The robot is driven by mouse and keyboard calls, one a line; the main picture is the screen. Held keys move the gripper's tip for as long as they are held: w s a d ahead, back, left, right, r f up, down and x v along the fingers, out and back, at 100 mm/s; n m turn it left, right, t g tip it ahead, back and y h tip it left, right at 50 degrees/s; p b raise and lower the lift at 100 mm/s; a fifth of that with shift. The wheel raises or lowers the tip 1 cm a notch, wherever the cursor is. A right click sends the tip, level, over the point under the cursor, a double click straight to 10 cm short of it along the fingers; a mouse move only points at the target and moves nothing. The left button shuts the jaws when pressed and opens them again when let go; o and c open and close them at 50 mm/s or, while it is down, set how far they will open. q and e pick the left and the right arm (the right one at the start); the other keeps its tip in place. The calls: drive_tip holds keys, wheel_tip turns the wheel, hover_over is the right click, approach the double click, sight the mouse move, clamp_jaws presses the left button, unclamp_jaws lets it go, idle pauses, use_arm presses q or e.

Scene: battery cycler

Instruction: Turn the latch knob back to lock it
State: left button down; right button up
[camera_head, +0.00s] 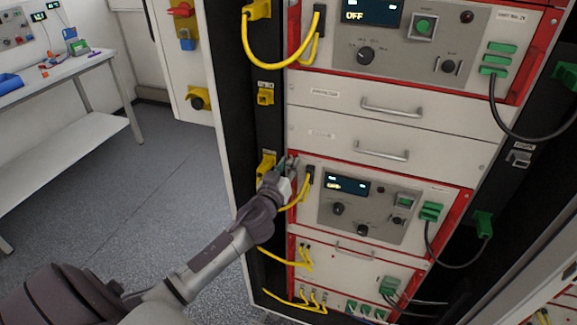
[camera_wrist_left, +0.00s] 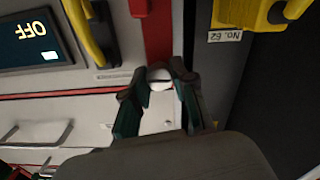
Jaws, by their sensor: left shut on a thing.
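In the head view my left gripper (camera_head: 287,166) reaches the left edge of the lower red-framed cycler unit (camera_head: 400,187). There the gripper mostly hides the knob, and I cannot tell its exact angle. My right gripper is not in view.
A yellow plug (camera_head: 265,165) on the rack's left post and a yellow cable (camera_head: 297,203) lie close to my left gripper. Drawers with grey handles (camera_head: 390,110) sit above. A workbench (camera_head: 60,75) stands far left, with clear floor (camera_head: 130,180) before the rack.

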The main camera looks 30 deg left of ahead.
use_arm(q)
drive_tip(key=m, duration=0.4)
drive_tip(key=shift+m, duration=0.4)
drive_tip(key=m, duration=0.9)
drive_tip(key=shift+d+m+p, duration=0.1)
drive_tip(key=shift+m+p, duration=0.35)
drive_tip(key=shift+m, duration=1.35)
drive_tip(key=c, duration=0.9)
unclamp_jaws()
drive_tip(key=shift+c, duration=0.2)
